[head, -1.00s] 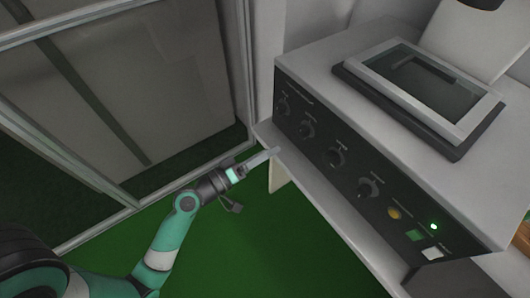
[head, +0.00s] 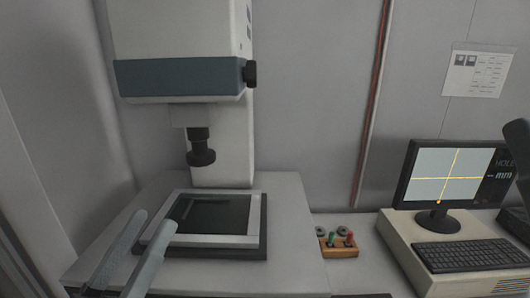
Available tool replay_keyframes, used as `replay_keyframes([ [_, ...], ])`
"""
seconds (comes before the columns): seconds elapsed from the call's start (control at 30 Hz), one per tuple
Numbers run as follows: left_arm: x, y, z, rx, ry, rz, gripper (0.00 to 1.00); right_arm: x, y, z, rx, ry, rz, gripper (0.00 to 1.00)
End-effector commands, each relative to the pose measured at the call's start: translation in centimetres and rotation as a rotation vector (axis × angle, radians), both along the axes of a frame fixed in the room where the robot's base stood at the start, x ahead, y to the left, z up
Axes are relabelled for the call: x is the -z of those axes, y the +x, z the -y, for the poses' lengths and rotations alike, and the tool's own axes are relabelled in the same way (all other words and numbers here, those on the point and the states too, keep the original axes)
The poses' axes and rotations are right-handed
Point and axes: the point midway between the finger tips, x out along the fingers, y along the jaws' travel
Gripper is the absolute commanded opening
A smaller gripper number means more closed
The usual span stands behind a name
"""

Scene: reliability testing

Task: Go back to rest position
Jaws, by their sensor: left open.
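My left gripper (head: 154,222) shows at the lower left of the head view. Its two long grey fingers point up and away, with a clear gap between them and nothing held. The fingers overlap the front left part of the measuring machine's stage (head: 256,240) in the picture. I cannot tell how far above the machine they are. The left wrist and arm are below the frame. My right gripper is not in view.
The machine's column (head: 222,140) and dark lens (head: 201,150) stand above the glass stage. To the right are a small wooden block with coloured pegs (head: 340,248), a monitor (head: 447,185) and a keyboard (head: 465,254). A dark object (head: 517,150) is cut off at the right edge.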

Motion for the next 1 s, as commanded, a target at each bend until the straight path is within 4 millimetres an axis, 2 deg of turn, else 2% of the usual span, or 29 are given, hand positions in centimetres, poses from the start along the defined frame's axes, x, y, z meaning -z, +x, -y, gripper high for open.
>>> replay_keyframes([
  [0.03,-4.1,-1.1,1.1,-0.021,0.034,0.077,0.79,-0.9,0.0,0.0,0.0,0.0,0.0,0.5],
  [0.1,-8.4,-2.6,1.9,-0.077,0.075,0.169,0.79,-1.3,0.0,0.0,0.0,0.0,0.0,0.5],
  [0.2,-14.0,-5.3,1.9,-0.197,0.115,0.289,0.79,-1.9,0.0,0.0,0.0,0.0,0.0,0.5],
  [0.27,-16.5,-7.0,0.5,-0.328,0.136,0.344,0.79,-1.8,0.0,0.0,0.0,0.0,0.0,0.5],
  [0.33,-15.5,-6.5,-2.4,-0.515,0.184,0.294,0.79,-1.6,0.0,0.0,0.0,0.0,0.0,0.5],
  [0.4,-20.1,-6.3,-2.1,-0.504,0.192,0.29,0.79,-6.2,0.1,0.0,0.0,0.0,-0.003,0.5],
  [0.57,-26.1,-6.2,-2.1,-0.502,0.192,0.289,0.79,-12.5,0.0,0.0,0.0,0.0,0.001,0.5],
  [0.67,-30.7,-6.2,-2.1,-0.501,0.191,0.288,0.79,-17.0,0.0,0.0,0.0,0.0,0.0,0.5],
  [0.8,-37.8,-6.2,-2.1,-0.501,0.191,0.288,0.79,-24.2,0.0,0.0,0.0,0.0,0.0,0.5],
  [1.0,-47.6,-6.2,-2.1,-0.5,0.191,0.287,0.79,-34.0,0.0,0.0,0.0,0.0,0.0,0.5],
])
